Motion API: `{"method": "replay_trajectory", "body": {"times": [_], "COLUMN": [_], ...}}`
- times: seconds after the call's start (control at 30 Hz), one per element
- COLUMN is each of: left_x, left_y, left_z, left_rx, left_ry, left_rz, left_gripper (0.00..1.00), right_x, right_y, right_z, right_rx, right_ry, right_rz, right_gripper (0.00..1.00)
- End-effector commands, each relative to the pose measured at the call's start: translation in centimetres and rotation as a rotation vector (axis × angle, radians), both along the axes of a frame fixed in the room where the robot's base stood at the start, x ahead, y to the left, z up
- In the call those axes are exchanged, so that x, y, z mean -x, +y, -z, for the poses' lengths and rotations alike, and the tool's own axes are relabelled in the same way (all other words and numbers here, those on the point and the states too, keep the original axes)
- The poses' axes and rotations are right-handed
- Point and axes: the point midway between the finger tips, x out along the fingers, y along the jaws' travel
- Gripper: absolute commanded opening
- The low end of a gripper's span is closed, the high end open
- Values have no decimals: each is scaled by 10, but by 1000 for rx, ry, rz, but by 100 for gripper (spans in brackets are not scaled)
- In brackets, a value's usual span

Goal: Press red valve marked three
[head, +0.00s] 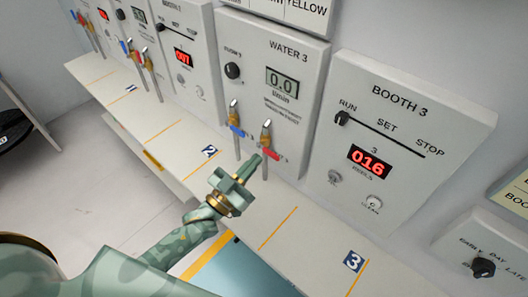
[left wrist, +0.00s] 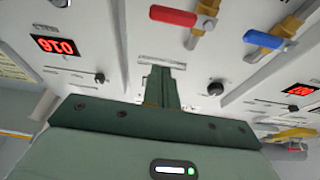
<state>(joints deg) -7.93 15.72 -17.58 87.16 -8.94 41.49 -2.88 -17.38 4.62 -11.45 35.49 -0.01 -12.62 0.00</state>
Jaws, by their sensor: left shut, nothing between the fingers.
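The red valve (head: 271,153) is a red lever on a brass fitting with a grey pipe, under the WATER 3 panel (head: 268,75). Its red lever also shows at the top of the left wrist view (left wrist: 172,16). A blue valve (head: 236,130) is left of it, also seen in the left wrist view (left wrist: 263,39). My left gripper (head: 257,157) is shut and empty. In the head view its fingertips are close beside the red lever. In the left wrist view the fingertips (left wrist: 160,70) show a gap to the lever. My right gripper is not in view.
The BOOTH 3 panel (head: 390,140), with a slider, knobs and a red 016 display, stands right of the valves. A shelf (head: 195,140) with blue number plates and orange lines runs below. More booths and valves stand at the far left.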

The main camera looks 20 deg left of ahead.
Motion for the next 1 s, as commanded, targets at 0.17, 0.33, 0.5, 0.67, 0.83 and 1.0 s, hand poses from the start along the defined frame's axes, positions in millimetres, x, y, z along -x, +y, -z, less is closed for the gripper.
{"method": "replay_trajectory", "body": {"times": [0.17,0.33,0.5,0.67,0.83,1.0], "left_x": [26,37,38,38,38,37], "left_y": [11,15,16,16,16,13], "left_z": [11,14,14,14,14,15], "left_rx": [0,0,1,1,1,-24], "left_ry": [0,-1,-2,-2,-2,19], "left_rz": [0,0,0,0,0,-8], "left_gripper": [0,0,0,0,0,0], "right_x": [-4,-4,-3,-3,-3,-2], "right_y": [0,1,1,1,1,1], "right_z": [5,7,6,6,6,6], "right_rx": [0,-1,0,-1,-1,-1], "right_ry": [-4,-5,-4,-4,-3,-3], "right_rz": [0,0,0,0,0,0], "right_gripper": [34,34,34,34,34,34]}}
